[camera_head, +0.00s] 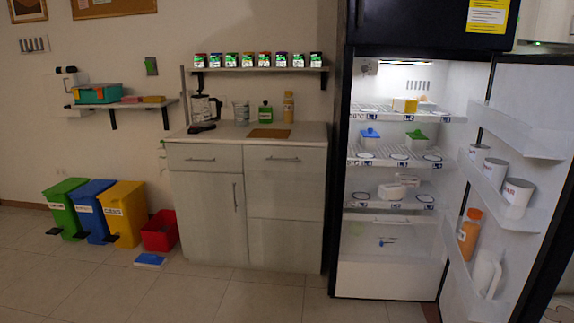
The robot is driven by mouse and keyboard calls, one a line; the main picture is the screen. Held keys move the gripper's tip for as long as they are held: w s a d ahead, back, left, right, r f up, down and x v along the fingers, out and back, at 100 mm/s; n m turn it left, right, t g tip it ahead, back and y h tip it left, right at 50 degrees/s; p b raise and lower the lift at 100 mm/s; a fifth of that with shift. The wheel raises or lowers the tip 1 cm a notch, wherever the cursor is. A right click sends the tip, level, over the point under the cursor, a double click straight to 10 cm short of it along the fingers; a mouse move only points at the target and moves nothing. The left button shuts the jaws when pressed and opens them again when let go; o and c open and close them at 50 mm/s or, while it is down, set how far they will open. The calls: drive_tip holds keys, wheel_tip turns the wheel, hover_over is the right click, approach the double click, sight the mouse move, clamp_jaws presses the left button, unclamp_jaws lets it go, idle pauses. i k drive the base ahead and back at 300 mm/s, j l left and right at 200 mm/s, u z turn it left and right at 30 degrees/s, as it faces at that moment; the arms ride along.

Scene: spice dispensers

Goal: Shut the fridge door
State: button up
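The fridge (339,185) stands at the right, black outside and lit white inside. Its lower door (548,145) is wide open, swung out to the right, with its inner side facing me. The door's racks hold several white containers (516,194), an orange bottle (469,234) and a white jug (486,272). The fridge shelves (391,207) hold small boxes and tubs, among them a blue-lidded one (370,137) and a green-lidded one (415,139). The upper black door (420,22) with a yellow note is shut. My gripper is not in view.
A counter (246,205) with a coffee maker, bottles and a cutting board stands left of the fridge. Green, blue and yellow bins (125,212) and a red bin (160,231) stand at the left, with a blue item (150,259) on the floor. The tiled floor (255,300) in front is clear.

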sight(526, 123)
drive_tip(key=k+j, duration=0.15)
drive_tip(key=i+l+z, duration=0.2)
drive_tip(key=i+l, duration=0.15)
drive_tip(key=l, duration=0.2)
drive_tip(key=i+l+z, duration=0.15)
drive_tip(key=i+l, duration=0.3)
drive_tip(key=l, duration=0.1)
